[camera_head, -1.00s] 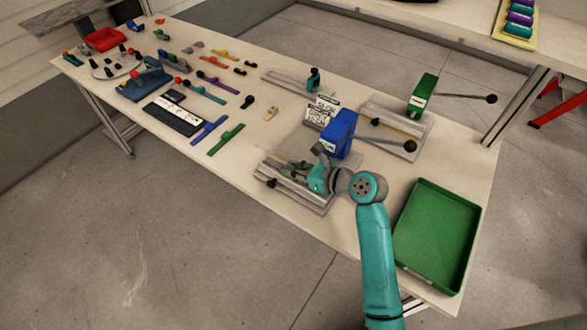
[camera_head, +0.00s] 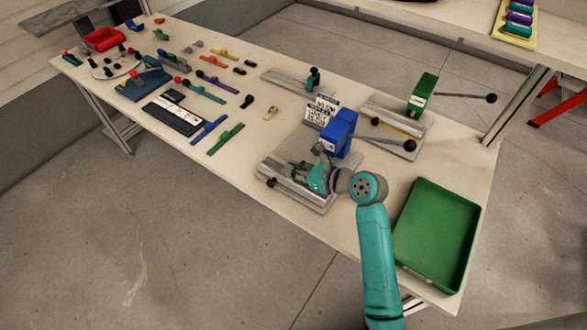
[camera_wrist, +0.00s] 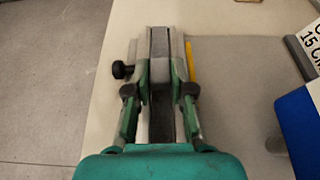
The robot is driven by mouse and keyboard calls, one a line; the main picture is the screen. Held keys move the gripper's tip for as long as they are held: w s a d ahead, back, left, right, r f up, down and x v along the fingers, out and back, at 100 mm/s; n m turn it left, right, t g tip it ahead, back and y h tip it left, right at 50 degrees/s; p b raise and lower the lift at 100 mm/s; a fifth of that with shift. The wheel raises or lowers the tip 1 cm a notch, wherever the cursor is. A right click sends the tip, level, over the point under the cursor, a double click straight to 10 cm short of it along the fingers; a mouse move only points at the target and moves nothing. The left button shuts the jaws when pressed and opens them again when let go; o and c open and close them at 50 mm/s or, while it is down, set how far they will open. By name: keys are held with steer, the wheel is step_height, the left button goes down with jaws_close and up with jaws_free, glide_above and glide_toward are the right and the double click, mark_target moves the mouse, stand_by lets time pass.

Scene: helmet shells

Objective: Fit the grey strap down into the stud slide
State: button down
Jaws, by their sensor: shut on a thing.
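The grey strap (camera_wrist: 160,78) runs lengthwise between the fingers of my gripper (camera_wrist: 161,80) in the wrist view. My gripper is shut on it. In the head view my gripper (camera_head: 308,180) is low over the metal stud slide fixture (camera_head: 318,207) at the table's front edge. The slide's rail (camera_wrist: 178,52) shows beside the strap in the wrist view, with a black knob (camera_wrist: 122,70) on its left. The strap is in line with the rail, but I cannot tell whether it is seated in it. My fingers hide the contact.
A blue press (camera_head: 340,135) with a long black-knobbed lever stands just behind the slide. A green press (camera_head: 422,93) stands farther back. A green tray (camera_head: 400,262) lies to the right. Several coloured straps and a white sign (camera_head: 322,110) are on the table.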

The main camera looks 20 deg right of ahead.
steer(key=shift+f, duration=0.25)
steer(key=shift+r, duration=0.25)
stand_by(0.4)
steer(key=c, duration=0.9)
jaws_free()
steer(key=shift+c, duration=0.2)
steer(key=v, duration=1.2)
